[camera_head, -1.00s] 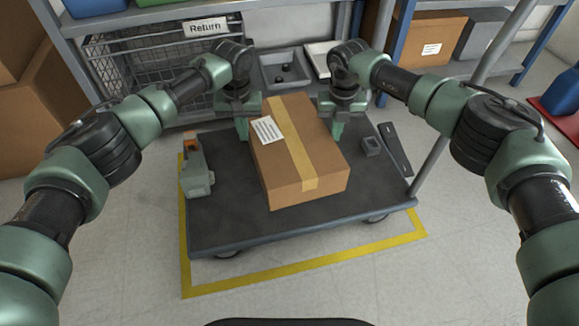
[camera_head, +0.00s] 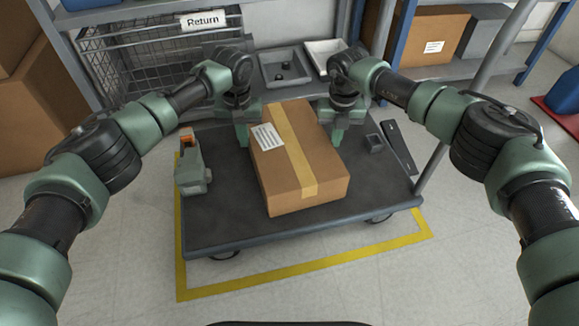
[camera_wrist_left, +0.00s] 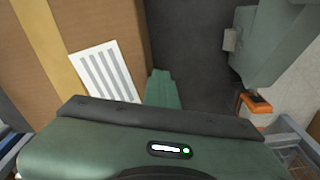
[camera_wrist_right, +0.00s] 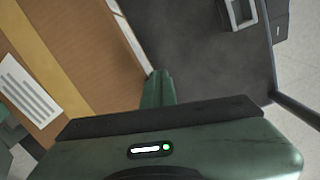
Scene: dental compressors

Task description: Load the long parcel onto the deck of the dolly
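The long parcel (camera_head: 312,172), a brown box with a tan tape strip and a white label, is over the middle of the dolly deck (camera_head: 232,222). It rests there or is very close above; I cannot tell which. My left gripper (camera_head: 243,140) is at its left side and my right gripper (camera_head: 334,138) at its right side. Each wrist view shows the fingers together, in the left (camera_wrist_left: 163,88) and the right (camera_wrist_right: 157,88), pointing down along the parcel's side. Neither has the parcel between its own fingers. The parcel's underside is hidden.
A grey-green device (camera_head: 192,172) with an orange part stands on the deck's left. A wire basket (camera_head: 155,60) and shelving are behind. Yellow floor tape (camera_head: 300,269) surrounds the dolly.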

